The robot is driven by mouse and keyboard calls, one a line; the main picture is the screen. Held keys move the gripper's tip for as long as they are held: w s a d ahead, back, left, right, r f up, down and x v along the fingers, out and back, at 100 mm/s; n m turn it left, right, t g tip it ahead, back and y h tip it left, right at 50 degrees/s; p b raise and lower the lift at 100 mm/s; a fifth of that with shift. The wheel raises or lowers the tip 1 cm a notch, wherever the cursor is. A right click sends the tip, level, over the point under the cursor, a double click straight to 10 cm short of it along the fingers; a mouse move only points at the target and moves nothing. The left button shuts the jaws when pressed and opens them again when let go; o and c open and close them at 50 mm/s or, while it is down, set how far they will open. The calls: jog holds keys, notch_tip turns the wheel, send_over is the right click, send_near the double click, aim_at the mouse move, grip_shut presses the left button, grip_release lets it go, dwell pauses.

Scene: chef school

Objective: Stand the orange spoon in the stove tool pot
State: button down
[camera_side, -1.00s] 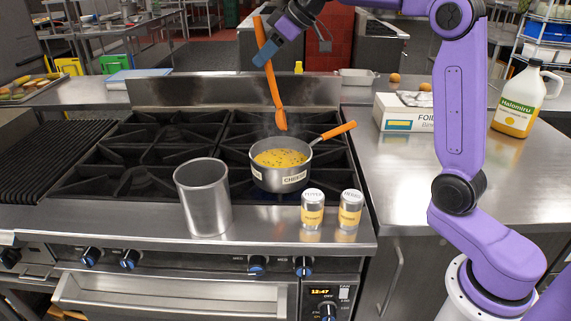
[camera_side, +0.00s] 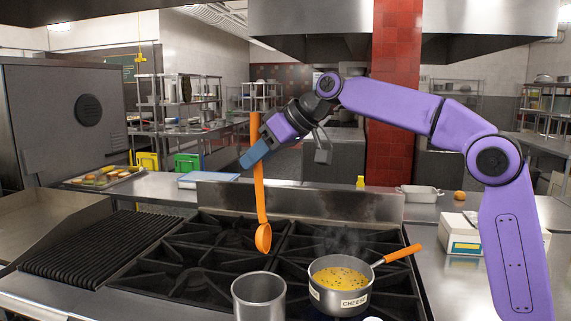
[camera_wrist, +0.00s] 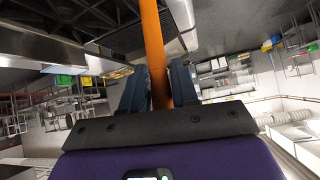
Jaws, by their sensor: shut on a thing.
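The orange spoon (camera_side: 259,190) hangs nearly upright in the side view, bowl end down. My gripper (camera_side: 250,160) is shut on its handle, with part of the handle sticking up above the fingers. The spoon also shows between the fingers in the wrist view (camera_wrist: 152,50), where my gripper (camera_wrist: 160,85) closes on it from both sides. The stove tool pot (camera_side: 259,297), a plain metal cylinder, stands at the stove's front. The spoon's bowl is above and slightly behind the pot's rim in the picture, apart from it. The pot's lower part is cut off by the frame.
A saucepan (camera_side: 341,299) of yellow soup with an orange handle (camera_side: 403,253) sits on the burner right of the pot. Black grates (camera_side: 200,262) cover the stove. A griddle (camera_side: 95,255) lies left. A white box (camera_side: 462,236) stands on the right counter.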

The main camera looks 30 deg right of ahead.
aim_at(256, 247)
jog(key=shift+s+a+r, duration=0.1)
jog(key=shift+a+r, duration=0.05)
jog(key=shift+a, duration=0.4)
jog(key=shift+f, duration=10.05)
jog(key=c, duration=0.8)
grip_release()
